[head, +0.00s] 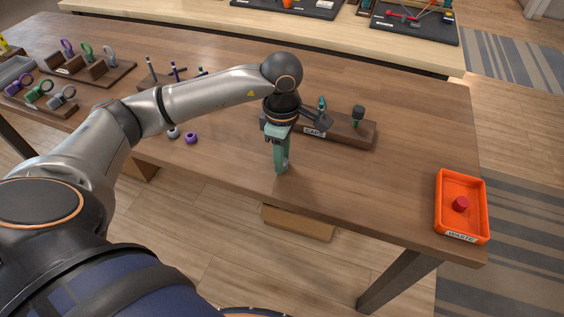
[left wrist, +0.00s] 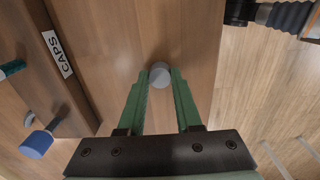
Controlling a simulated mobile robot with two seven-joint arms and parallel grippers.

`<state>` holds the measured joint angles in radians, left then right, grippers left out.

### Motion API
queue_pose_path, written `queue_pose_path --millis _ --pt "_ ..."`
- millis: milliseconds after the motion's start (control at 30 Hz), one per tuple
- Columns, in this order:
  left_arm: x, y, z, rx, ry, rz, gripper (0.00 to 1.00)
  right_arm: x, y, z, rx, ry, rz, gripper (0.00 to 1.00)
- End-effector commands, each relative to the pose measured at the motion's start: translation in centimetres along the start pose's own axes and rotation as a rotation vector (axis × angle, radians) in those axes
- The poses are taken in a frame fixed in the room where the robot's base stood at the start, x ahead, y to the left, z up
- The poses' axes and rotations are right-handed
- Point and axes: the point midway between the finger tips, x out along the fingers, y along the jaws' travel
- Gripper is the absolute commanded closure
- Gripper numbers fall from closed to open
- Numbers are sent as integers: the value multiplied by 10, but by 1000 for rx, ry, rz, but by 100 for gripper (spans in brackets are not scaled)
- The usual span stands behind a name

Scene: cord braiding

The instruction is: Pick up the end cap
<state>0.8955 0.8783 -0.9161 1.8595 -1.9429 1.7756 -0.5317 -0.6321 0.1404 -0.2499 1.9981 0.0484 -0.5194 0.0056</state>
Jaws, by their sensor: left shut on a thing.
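A small pale grey end cap (left wrist: 160,75), round on top, sits between the fingertips of my left gripper (left wrist: 160,78) in the left wrist view. The fingers are shut on it. In the head view my left gripper (head: 281,166) points down near the table's front edge, in front of the caps rack (head: 345,132). The cap is hidden there by the fingers. I cannot tell whether it touches the table. The rack, labelled CAPS, also shows in the left wrist view (left wrist: 75,112). My right gripper is not in view.
Wooden racks with coloured pieces (head: 87,56) stand far left. The table between caps rack and tray is clear.

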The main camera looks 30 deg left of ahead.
Motion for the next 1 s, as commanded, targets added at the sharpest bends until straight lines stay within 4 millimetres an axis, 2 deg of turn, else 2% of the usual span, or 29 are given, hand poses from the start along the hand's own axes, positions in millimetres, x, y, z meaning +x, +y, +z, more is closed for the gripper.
queue_pose_path --millis 367,567,700,1000 --pt "-1 0 0 0 0 1 100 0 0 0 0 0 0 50" --pt "-13 1 0 0 -2 3 100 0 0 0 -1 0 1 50" --pt "-35 0 1 2 -1 5 100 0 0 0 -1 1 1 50" --pt "-98 -31 54 11 -3 4 100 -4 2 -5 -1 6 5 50"
